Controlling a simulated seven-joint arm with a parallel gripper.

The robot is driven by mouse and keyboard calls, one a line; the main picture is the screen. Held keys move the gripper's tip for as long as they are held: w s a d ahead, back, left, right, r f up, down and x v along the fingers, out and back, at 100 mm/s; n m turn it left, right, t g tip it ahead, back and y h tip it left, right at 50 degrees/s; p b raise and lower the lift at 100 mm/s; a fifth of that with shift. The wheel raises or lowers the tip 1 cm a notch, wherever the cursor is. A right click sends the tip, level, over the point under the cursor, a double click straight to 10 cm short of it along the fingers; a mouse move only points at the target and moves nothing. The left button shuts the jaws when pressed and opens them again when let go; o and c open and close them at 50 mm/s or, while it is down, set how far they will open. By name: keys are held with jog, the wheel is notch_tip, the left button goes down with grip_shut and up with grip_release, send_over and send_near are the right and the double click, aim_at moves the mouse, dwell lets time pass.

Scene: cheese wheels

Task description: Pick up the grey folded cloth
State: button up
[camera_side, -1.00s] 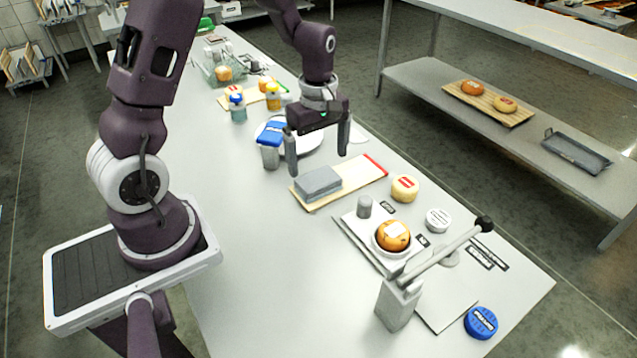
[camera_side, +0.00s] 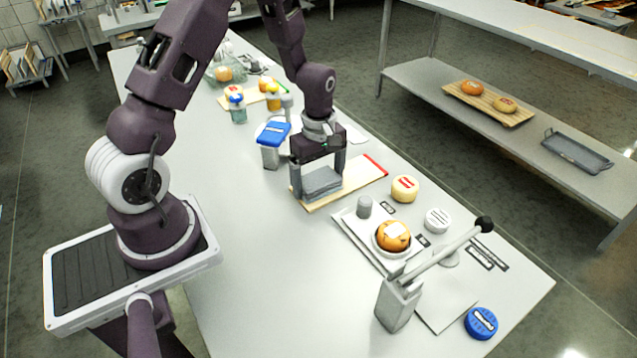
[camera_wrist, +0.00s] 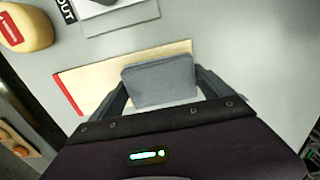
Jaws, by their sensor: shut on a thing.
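The grey folded cloth (camera_side: 322,183) lies on a light wooden board (camera_side: 362,178) with a red end strip. My gripper (camera_side: 318,180) is down at the board with one finger on each side of the cloth, and it is shut on the cloth. In the wrist view the cloth (camera_wrist: 160,82) sits between the two dark fingers (camera_wrist: 160,92), over the board (camera_wrist: 85,86). I cannot tell whether the cloth is clear of the board.
A blue-lidded container (camera_side: 272,145) stands close left of my gripper. A pale cheese wheel (camera_side: 404,188) is right of the board. An orange cheese wheel (camera_side: 393,235) sits on a dish near a lever (camera_side: 440,250). The table's front left is clear.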

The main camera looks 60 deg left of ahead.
aim_at(318, 178)
notch_tip(318, 178, up, 10)
jog(key=shift+r, duration=0.1)
